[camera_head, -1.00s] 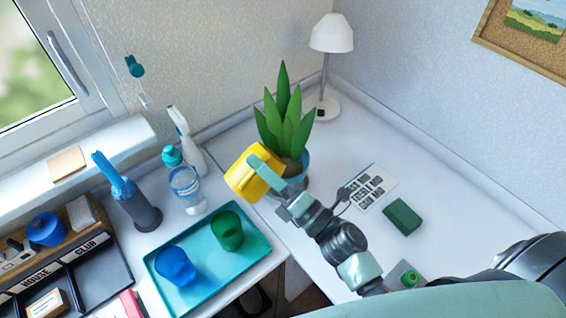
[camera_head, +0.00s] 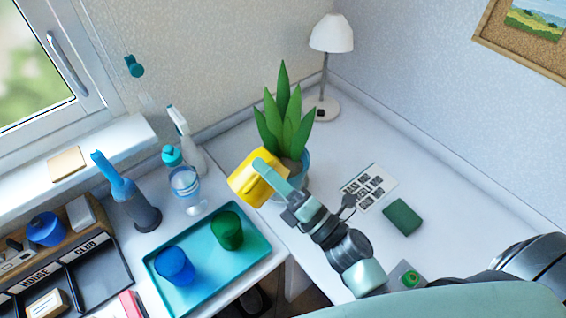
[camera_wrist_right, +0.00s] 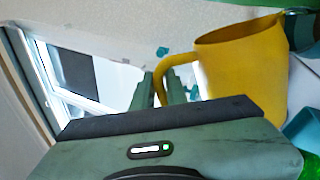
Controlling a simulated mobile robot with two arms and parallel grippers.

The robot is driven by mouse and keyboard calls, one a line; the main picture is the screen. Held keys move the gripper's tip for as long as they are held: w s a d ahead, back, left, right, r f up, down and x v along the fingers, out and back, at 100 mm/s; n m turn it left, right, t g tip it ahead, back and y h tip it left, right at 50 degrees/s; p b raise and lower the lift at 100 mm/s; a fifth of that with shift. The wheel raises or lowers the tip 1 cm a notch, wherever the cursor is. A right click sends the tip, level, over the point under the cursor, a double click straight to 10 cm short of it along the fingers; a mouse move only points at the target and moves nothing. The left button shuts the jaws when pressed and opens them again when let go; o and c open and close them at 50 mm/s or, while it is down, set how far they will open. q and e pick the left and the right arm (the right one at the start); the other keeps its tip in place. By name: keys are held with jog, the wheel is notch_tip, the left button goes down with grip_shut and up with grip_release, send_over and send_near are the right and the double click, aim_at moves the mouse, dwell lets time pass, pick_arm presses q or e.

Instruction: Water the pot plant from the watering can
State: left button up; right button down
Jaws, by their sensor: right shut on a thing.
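The yellow watering can (camera_head: 250,185) is tilted in the head view, just left of the pot plant. My right gripper (camera_head: 264,168) is shut on its handle, which shows between the fingers in the right wrist view (camera_wrist_right: 160,84). The can's body (camera_wrist_right: 240,70) fills the upper right of that view. The pot plant (camera_head: 287,125) has tall green leaves and a blue pot (camera_head: 303,165), partly hidden by the can and gripper. The can is close against the pot in the picture; I cannot tell whether they touch. No water stream is visible. My left gripper is not in view.
A teal tray (camera_head: 200,292) with a blue cup (camera_head: 175,265) and a green cup (camera_head: 228,230) lies front left. Bottles (camera_head: 185,185) stand left of the can. A lamp (camera_head: 330,70) stands behind the plant. A green block (camera_head: 402,217) lies on the right, with clear desk beyond.

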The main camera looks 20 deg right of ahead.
aim_at(254, 186)
jog(key=shift+d, duration=0.15)
dwell(0.5)
jog(key=shift+w+d+r+m, duration=0.1)
jog(key=shift+d+r+m, duration=0.15)
jog(key=shift+m, duration=0.35)
dwell(0.6)
jog(key=a+n, duration=0.1)
jog(key=n, duration=0.1)
jog(key=a+n+g+y+p, duration=0.1)
jog(key=s+a+n, duration=0.1)
jog(key=n, duration=0.1)
jog(key=shift+a+r+n+g+y+p, duration=0.15)
jog(key=shift+a+n+g+y+p, duration=0.15)
jog(key=shift+p, duration=0.1)
jog(key=shift+s+a+f+n+g+b, duration=0.1)
jog(key=shift+a+f+n+g+b, duration=0.15)
jog(key=shift+f, duration=0.25)
jog(key=shift+s+a+f+n+g+b, duration=0.1)
jog(key=shift+f+n+b, duration=0.15)
jog(key=shift+f+b, duration=0.15)
jog(key=shift+a+f+n+g, duration=0.25)
jog(key=shift+a+f+n, duration=0.65)
jog(key=shift+n, duration=0.1)
